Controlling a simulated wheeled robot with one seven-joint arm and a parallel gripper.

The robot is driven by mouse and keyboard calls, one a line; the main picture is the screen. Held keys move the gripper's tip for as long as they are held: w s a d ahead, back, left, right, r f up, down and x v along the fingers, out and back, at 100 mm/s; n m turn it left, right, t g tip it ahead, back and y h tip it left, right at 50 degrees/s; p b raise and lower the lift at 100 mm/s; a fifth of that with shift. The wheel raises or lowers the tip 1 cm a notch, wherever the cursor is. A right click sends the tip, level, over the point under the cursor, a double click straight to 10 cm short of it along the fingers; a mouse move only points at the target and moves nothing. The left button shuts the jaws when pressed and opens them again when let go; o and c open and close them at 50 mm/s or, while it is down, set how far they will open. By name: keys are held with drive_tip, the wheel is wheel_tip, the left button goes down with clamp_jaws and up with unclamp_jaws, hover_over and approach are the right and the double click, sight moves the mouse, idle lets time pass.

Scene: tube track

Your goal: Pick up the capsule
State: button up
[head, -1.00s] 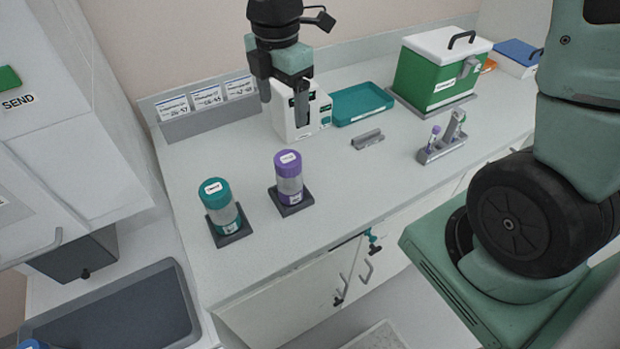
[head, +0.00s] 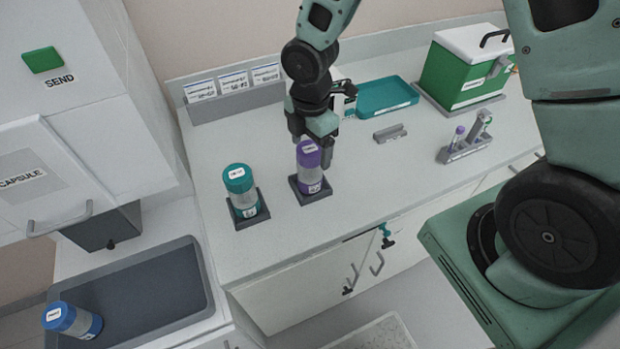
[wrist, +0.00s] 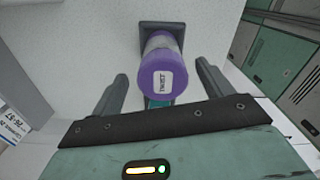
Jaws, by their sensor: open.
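The purple-capped capsule (head: 308,172) stands upright in a dark square holder (head: 318,196) on the counter. A teal-capped capsule (head: 241,190) stands in a like holder to its left. A blue-capped capsule (head: 72,320) lies on its side in the dark tray (head: 150,300) at lower left. My gripper (head: 318,155) is at the purple capsule, just behind it. In the wrist view the purple capsule (wrist: 162,75) shows between the open fingers of my gripper (wrist: 162,72), its cap facing the camera. I cannot tell whether a finger touches it.
Behind are a teal tray (head: 385,98), a green box with white lid (head: 465,70), and label cards (head: 232,85). A small grey block (head: 390,133) and a rack with tubes (head: 465,145) stand to the right. The capsule cabinet (head: 60,160) is at left.

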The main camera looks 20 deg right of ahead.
drive_tip(key=shift+s+a+f+p, duration=0.15)
drive_tip(key=shift+f+p, duration=0.2)
drive_tip(key=shift+f, duration=1.5)
drive_tip(key=c, duration=1.3)
wheel_tip(320, 180, up, 10)
drive_tip(key=shift+r+b, duration=0.1)
drive_tip(key=shift+b, duration=0.6)
